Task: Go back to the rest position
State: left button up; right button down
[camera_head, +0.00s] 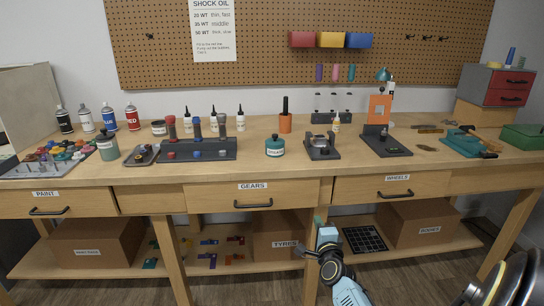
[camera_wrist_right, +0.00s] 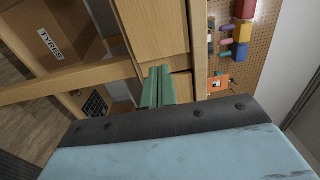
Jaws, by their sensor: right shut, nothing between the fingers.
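My right gripper (camera_head: 318,221) is low in the middle of the head view, in front of the workbench (camera_head: 225,170) and below its tabletop. Its green fingertips are together and hold nothing. In the right wrist view the green fingers (camera_wrist_right: 157,88) also show closed side by side, with the bench's wooden frame behind them. My left gripper is not in view.
The bench has drawers labelled gears (camera_head: 253,195) and wheels (camera_head: 395,188). A lower shelf holds a tyres box (camera_head: 275,240) and a black grid tray (camera_head: 365,239) near my right gripper. Bottles, tool stands and a red drawer cabinet (camera_head: 508,88) stand on top. Floor shows in front.

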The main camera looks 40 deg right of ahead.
jog(key=s+a+f+n+g+y, duration=0.25)
jog(key=s+a+f+n, duration=0.2)
jog(key=f, duration=0.45)
jog(key=s+a+f+n+g+y, duration=0.1)
jog(key=s+a+f+n+y, duration=0.2)
jog(key=a+f+n, duration=0.45)
jog(key=s+a+f+n+g+y, duration=0.2)
jog(key=s+a+f+n, duration=0.15)
jog(key=f, duration=0.75)
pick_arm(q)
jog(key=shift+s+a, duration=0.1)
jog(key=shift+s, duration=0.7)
pick_arm(e)
jog(key=s+a+f+n+g, duration=0.2)
jog(key=s+a+f+n, duration=0.1)
jog(key=s, duration=0.7)
jog(key=s+a+f+n+g+y, duration=0.1)
jog(key=s+a+f+n+g, duration=0.2)
jog(key=s, duration=0.7)
jog(key=s+a+f+n+g+y, duration=0.1)
jog(key=s+a+f+n+g, duration=0.2)
jog(key=s+f+n, duration=0.3)
jog(key=s+f, duration=0.2)
jog(key=s, duration=0.2)
